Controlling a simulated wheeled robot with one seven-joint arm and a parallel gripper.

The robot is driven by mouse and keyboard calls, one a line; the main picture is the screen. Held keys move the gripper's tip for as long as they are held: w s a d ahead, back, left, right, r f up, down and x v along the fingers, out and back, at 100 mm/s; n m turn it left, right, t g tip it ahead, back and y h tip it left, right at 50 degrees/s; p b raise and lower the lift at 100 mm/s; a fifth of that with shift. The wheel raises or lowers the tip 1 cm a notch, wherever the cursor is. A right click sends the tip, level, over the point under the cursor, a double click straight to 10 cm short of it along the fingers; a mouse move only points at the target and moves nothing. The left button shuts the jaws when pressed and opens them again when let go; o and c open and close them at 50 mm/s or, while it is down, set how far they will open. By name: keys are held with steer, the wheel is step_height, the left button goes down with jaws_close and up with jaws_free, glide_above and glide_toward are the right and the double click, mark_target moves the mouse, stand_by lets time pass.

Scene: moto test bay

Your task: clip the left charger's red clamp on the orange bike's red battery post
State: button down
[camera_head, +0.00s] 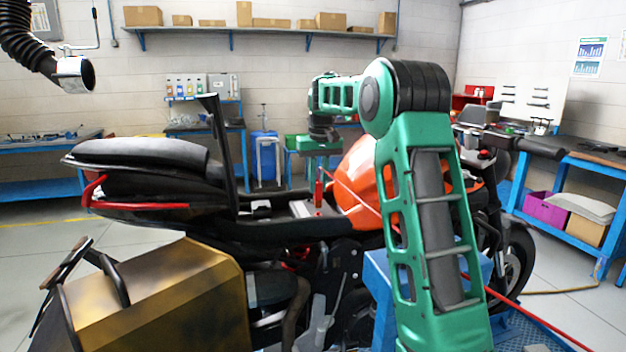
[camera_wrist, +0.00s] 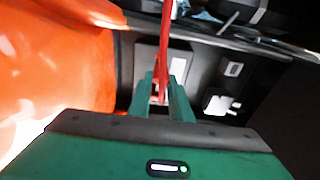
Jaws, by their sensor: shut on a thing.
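My gripper (camera_head: 319,172) points down over the open seat bay of the orange bike (camera_head: 357,188). It is shut on the red clamp (camera_head: 318,196), which hangs upright below the fingers. In the wrist view, the fingers (camera_wrist: 161,98) hold the red clamp (camera_wrist: 166,48), which reaches away over a dark bay with grey and white-labelled parts. The clamp's tip is close to the battery area, but I cannot tell whether it touches anything. The red battery post cannot be made out. A red cable (camera_head: 512,302) runs to the lower right behind my arm. The left charger is not identifiable.
A gold pannier (camera_head: 150,295) fills the lower left. The orange tank (camera_wrist: 60,65) is close beside my gripper. A blue stand (camera_head: 377,290) is partly behind my arm.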

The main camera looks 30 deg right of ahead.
steer(key=shift+f, duration=0.65)
steer(key=shift+s+a, duration=0.1)
steer(key=shift+s, duration=0.25)
stand_by(1.2)
steer(key=shift+f, duration=0.6)
stand_by(0.8)
steer(key=c, duration=1.5)
jaws_free()
steer(key=shift+c, duration=0.2)
step_height(320, 180, up, 11)
steer(key=s, duration=0.1)
steer(key=shift+a+f, duration=0.15)
steer(key=shift+f, duration=0.05)
